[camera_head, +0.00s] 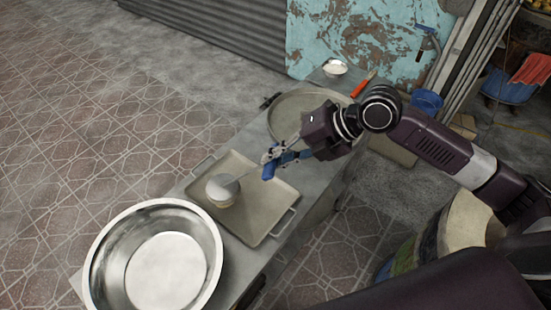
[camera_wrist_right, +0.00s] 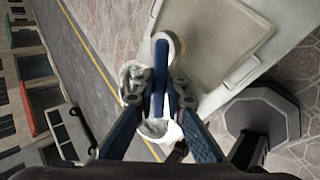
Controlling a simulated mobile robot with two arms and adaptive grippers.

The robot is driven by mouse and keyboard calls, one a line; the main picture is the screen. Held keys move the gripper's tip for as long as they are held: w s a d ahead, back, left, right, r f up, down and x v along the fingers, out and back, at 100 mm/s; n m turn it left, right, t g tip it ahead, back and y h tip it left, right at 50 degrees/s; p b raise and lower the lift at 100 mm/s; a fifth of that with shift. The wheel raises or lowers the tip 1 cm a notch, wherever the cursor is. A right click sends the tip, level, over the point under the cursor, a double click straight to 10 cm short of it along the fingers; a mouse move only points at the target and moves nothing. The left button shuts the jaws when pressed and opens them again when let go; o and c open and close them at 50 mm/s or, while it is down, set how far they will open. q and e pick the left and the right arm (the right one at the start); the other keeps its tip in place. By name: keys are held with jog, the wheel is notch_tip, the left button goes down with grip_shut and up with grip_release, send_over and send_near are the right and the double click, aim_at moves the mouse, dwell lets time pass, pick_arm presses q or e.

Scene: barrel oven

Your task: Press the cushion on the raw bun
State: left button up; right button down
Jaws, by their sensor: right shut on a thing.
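My right gripper (camera_head: 275,160) is shut on a blue handle (camera_head: 268,172) above the right part of a square metal tray (camera_head: 262,226). In the right wrist view, the blue handle (camera_wrist_right: 160,75) stands between the two fingers of my right gripper (camera_wrist_right: 157,95). A rounded pale piece (camera_head: 222,190) sits over the tray's left part, left of my gripper, with a grey part over its top. I cannot tell cushion from raw bun there, nor whether the handle joins it. My left gripper is not in view.
A large steel bowl (camera_head: 100,262) stands at the near end of the metal table. A round pan (camera_head: 290,108), a small white bowl (camera_head: 335,68) and an orange-handled tool (camera_head: 362,86) lie toward the far end. A blue bucket (camera_head: 427,102) stands beyond my arm.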

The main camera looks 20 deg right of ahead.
jog(key=shift+r+p, duration=1.9)
jog(key=shift+r, duration=0.75)
jog(key=shift+a, duration=0.1)
